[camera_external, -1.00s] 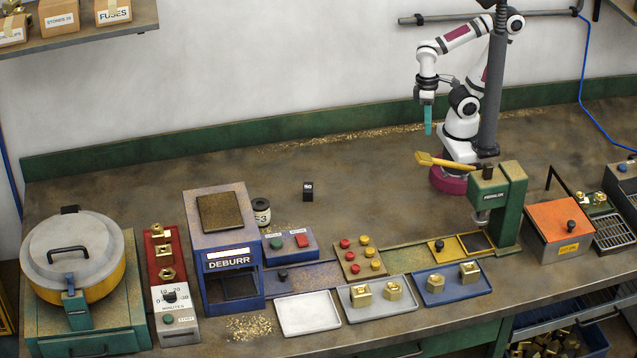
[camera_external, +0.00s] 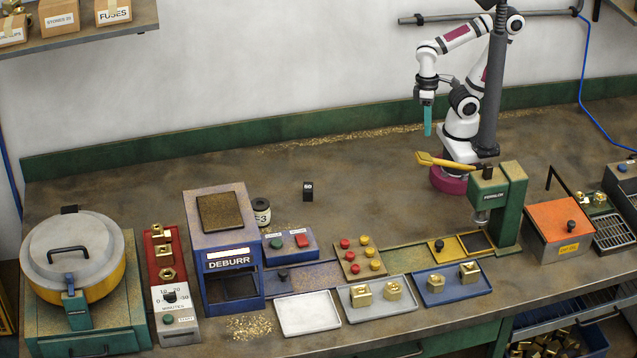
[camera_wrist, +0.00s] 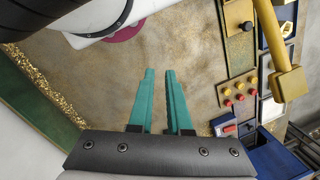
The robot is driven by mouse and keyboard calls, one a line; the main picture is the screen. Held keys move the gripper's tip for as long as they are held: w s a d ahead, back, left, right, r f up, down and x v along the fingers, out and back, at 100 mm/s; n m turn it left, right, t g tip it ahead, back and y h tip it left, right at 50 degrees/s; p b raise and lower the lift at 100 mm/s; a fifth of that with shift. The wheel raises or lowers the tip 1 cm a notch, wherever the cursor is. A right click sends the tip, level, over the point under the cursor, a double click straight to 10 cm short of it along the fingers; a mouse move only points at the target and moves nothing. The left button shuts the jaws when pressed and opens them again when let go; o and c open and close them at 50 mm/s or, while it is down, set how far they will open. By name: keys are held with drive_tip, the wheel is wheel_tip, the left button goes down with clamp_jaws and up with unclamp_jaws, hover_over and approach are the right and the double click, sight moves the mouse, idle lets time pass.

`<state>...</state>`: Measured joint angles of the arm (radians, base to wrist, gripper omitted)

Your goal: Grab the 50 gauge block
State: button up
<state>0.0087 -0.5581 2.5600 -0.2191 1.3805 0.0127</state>
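The 50 gauge block (camera_external: 308,191) is a small black block with a white number label. It stands upright on the open bench behind the red and green button box. My gripper (camera_external: 428,119) hangs in the air near the back of the bench, up and to the right of the block and well apart from it. In the wrist view my gripper (camera_wrist: 159,72) shows two teal fingers with a gap between them and nothing held. I cannot make out the block in the wrist view.
A round tin (camera_external: 261,211) stands left of the block, near the DEBURR machine (camera_external: 229,261). The button box (camera_external: 290,243) is in front. A yellow-handled brush or lever (camera_external: 447,162) sticks out from the green press (camera_external: 508,205). The bench behind the block is clear.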

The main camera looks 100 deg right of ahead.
drive_tip(key=o, duration=1.2)
drive_tip(key=t+h, duration=0.5)
drive_tip(key=t, duration=0.6)
approach(311, 187)
drive_tip(key=shift+w+d+f, duration=0.15)
drive_tip(key=shift+w+f, duration=0.05)
drive_tip(key=shift+f, duration=0.2)
drive_tip(key=shift+w+d+f, duration=0.2)
drive_tip(key=shift+w+f, duration=0.05)
drive_tip(key=shift+f, duration=0.1)
drive_tip(key=shift+d+f+n+t+h, duration=0.1)
drive_tip(key=shift+f+n+t+h, duration=0.2)
drive_tip(key=shift+f+n+t, duration=0.1)
drive_tip(key=shift+a+f+n+t, duration=0.2)
drive_tip(key=shift+n+t, duration=0.4)
drive_tip(key=shift+n, duration=0.2)
drive_tip(key=x, duration=0.7)
drive_tip(key=shift+w, duration=0.15)
